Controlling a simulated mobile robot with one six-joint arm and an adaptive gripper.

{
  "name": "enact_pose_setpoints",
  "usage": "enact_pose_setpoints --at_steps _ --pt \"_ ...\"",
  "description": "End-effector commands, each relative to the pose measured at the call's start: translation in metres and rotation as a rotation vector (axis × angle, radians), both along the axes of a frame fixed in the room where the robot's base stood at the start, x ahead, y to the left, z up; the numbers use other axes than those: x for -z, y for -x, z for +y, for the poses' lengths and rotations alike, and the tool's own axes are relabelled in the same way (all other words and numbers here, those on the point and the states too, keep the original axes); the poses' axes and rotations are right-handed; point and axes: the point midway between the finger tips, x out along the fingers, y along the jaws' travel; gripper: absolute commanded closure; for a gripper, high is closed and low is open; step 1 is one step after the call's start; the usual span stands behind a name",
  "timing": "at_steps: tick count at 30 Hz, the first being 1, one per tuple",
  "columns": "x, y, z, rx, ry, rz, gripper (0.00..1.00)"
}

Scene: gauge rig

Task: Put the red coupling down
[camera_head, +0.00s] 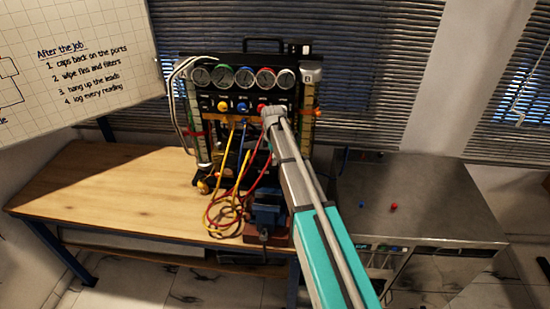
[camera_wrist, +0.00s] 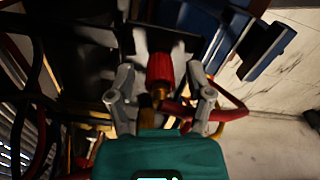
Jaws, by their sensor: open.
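The red coupling (camera_wrist: 160,72) shows in the wrist view between my gripper's fingers, with a brass part below it and a red hose close by. My gripper (camera_wrist: 161,80) is open around it, with a gap visible on each side. A dark plate (camera_wrist: 143,41) is just beyond the coupling; I cannot tell whether they touch. In the head view my gripper (camera_head: 268,112) is at the front of the gauge rig (camera_head: 245,92), below the gauges. My arm hides the coupling there.
Yellow, blue and red hoses (camera_head: 226,205) hang in loops onto the wooden bench (camera_head: 110,185). A dark blue vise (camera_head: 268,210) stands at the bench front. A small red cap (camera_head: 394,207) and blue cap (camera_head: 361,205) lie on the grey cabinet (camera_head: 440,205). The bench's left side is clear.

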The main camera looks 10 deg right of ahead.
Motion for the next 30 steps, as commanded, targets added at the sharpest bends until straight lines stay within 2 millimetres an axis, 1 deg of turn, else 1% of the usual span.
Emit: enact_pose_setpoints --at_steps 5,11,30 --pt "-0.002 0.000 0.000 0.000 0.000 0.000 0.33" --pt "-0.010 0.000 0.000 0.000 0.000 0.000 0.33" --pt "-0.061 0.000 0.001 -0.001 0.000 0.000 0.33"
